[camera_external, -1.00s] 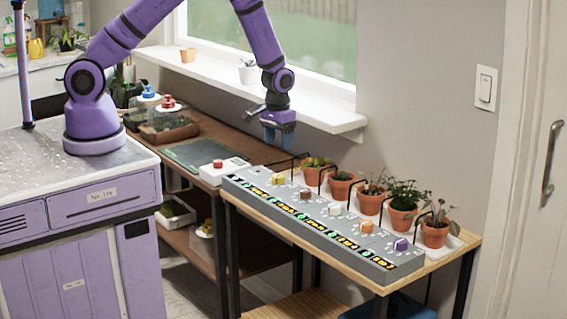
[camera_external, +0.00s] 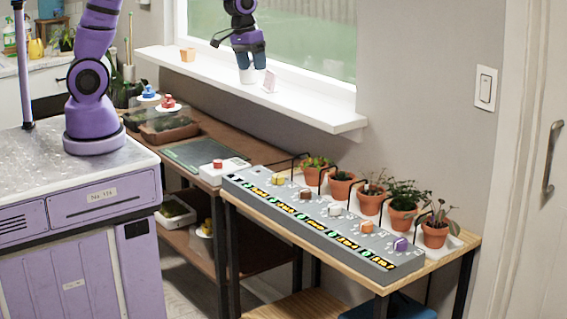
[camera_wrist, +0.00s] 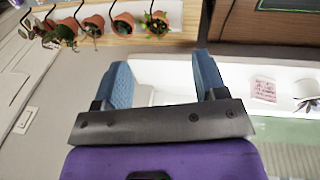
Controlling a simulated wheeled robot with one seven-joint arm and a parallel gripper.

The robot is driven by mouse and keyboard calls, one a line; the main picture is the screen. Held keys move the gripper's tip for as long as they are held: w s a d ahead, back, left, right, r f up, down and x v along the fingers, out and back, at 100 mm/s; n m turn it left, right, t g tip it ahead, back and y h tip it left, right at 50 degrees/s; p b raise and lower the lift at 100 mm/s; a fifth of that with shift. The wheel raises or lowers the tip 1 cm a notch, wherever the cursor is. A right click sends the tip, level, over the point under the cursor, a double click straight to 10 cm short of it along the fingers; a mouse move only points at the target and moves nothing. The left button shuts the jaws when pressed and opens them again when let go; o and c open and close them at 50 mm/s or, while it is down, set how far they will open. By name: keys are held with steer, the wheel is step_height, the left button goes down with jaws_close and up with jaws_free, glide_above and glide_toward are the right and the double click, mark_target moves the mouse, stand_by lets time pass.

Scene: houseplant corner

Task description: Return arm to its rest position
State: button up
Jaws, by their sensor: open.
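My gripper (camera_external: 251,61) is raised in front of the window, above the white sill, with its blue fingers pointing down. In the wrist view my gripper (camera_wrist: 163,82) has its two blue fingers spread apart with nothing between them.
Below stand a grey control panel (camera_external: 318,228) with coloured knobs and several potted plants (camera_external: 403,205). The space above the panel is clear.

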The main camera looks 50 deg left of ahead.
steer(key=s+a+r+t, duration=0.2)
steer(key=s+a+r, duration=0.7)
steer(key=r, duration=0.4)
steer(key=s+a+r+t+y, duration=0.1)
steer(key=s+a+r, duration=0.1)
steer(key=s, duration=0.6)
steer(key=s+a+r+m, duration=0.1)
steer(key=s+a+r, duration=0.2)
steer(key=s, duration=0.5)
steer(key=shift+t+y, duration=0.4)
steer(key=shift+w, duration=0.1)
stand_by(1.0)
